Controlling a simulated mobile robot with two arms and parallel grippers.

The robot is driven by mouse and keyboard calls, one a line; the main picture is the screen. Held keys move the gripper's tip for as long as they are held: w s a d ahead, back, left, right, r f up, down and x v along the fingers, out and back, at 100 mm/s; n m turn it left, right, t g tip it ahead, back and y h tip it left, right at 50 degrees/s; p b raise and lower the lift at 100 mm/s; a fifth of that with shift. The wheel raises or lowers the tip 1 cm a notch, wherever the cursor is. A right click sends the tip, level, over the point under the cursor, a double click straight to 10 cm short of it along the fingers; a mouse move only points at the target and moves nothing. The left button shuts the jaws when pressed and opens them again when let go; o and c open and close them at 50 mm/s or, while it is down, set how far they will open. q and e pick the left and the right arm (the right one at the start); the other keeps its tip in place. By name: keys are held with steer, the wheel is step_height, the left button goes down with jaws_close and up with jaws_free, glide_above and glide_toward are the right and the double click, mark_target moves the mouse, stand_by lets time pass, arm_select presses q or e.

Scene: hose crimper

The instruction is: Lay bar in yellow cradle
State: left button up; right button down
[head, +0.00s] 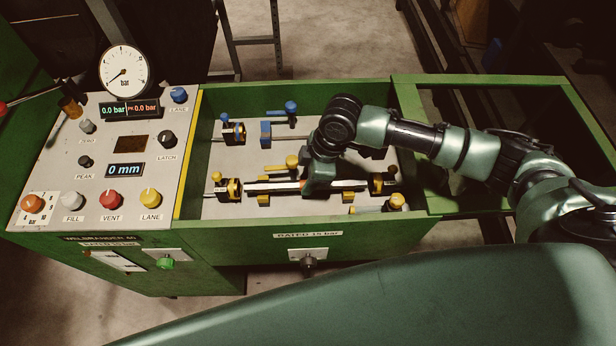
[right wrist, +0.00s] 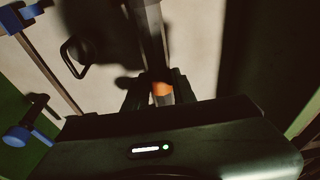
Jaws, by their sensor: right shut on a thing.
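In the head view a pale metal bar (head: 272,186) lies level across the front of the white tray, in line with the yellow-and-black end fittings (head: 229,190). My right gripper (head: 313,188) reaches down from above and is shut on the bar near its middle. The yellow cradle (head: 262,199) shows as yellow blocks below the bar. I cannot tell whether the bar rests on them or hangs just above. In the right wrist view the bar (right wrist: 154,45) with an orange band runs between the two fingers (right wrist: 158,92). My left gripper is not in view.
Blue fittings (head: 266,133) stand at the back of the tray. A yellow-handled part (head: 292,161) sits just behind the bar. The green tray wall (head: 230,227) borders the front, and a control panel (head: 60,165) with a gauge stands at left.

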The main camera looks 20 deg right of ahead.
steer(key=shift+r, duration=0.1)
steer(key=c, duration=1.1)
jaws_free()
steer(key=b+v, duration=0.1)
steer(key=v, duration=0.6)
steer(key=shift+d+r, duration=0.1)
steer(key=shift+r, duration=0.25)
